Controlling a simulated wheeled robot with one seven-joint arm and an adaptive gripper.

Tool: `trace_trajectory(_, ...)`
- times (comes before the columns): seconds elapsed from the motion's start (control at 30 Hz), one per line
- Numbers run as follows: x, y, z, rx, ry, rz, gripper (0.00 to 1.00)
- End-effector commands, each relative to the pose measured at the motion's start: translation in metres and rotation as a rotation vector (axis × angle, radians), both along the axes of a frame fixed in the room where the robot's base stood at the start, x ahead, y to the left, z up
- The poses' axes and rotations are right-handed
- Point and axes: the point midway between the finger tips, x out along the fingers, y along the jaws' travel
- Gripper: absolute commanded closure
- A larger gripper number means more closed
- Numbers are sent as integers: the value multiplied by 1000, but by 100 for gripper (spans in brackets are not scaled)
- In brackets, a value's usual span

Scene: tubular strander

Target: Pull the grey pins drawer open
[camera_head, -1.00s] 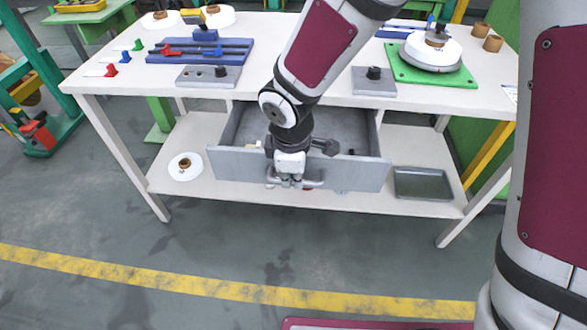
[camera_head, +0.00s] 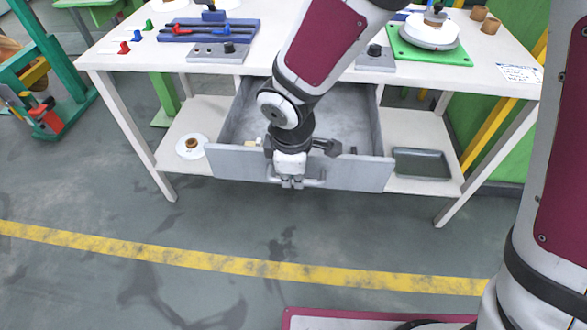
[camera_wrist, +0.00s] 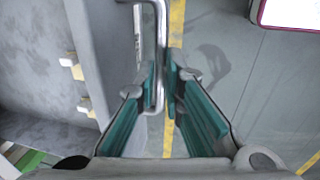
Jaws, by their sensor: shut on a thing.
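The grey pins drawer (camera_head: 350,171) hangs under the white workbench and stands well open toward me, its inside showing behind the front panel. Its bar handle (camera_head: 315,182) is on the front panel. My gripper (camera_head: 291,181) is at the handle and shut on it. In the wrist view, the fingertips of my gripper (camera_wrist: 160,90) close around the handle bar (camera_wrist: 160,50). The drawer's inside (camera_wrist: 40,50) shows at left there, with small pale pieces (camera_wrist: 76,68) in it. My arm hides part of the drawer's inside.
The white workbench (camera_head: 130,56) carries a blue fixture (camera_head: 240,32) and a green plate (camera_head: 400,48). On its lower shelf are a white spool (camera_head: 191,147) at left and a grey tray (camera_head: 421,163) at right. The floor before the drawer is clear up to the yellow line (camera_head: 250,267).

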Motion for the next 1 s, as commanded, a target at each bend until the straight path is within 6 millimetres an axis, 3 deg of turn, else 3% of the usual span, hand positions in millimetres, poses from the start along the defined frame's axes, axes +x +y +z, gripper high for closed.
trace_trajectory(0.03,0,0,0,-1,0,1,100)
trace_trajectory(0.1,0,0,0,-1,1,1,79)
trace_trajectory(0.17,0,0,0,-1,1,1,70)
trace_trajectory(0.57,0,0,7,1,-1,-3,70)
trace_trajectory(1.0,-15,0,87,2,-5,-3,70)
